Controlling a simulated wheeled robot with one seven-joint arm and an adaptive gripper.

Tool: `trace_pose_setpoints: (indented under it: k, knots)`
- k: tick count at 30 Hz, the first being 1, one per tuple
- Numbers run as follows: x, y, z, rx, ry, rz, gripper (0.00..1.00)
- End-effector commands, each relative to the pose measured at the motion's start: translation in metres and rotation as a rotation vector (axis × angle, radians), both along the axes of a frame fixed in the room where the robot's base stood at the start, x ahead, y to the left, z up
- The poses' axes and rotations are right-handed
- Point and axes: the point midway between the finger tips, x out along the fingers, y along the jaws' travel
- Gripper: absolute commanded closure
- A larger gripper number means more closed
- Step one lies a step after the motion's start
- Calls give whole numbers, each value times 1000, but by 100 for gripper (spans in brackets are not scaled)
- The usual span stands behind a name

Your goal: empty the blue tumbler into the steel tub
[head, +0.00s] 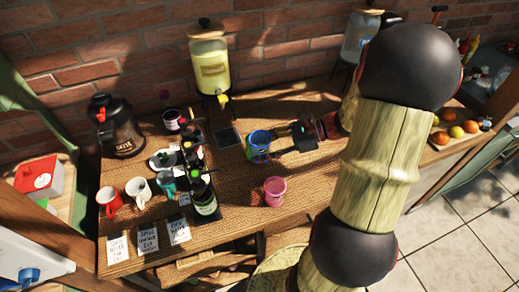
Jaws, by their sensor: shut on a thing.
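The blue tumbler (258,139) stands roughly upright near the middle of the wooden table, its open top facing up. My gripper (276,143) reaches in from the right and is shut on the tumbler's right side. I cannot tell whether the tumbler's base touches the table. What is inside it is too small to make out. I cannot make out a steel tub; my arm covers much of the right part of the table.
A pink cup (274,190) stands in front of the tumbler. A yellow drink dispenser (210,62) stands behind. Bare table (240,200) lies left of the pink cup.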

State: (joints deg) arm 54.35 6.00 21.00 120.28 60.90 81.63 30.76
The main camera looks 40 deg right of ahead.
Motion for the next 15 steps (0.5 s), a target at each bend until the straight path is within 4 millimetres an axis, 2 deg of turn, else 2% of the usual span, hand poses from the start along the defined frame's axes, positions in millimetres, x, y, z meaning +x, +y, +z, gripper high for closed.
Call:
trace_pose_setpoints:
  k: [8,15]
  knots:
    - [0,0,4,0,0,0,83]
    - [0,0,23,-1,-1,0,83]
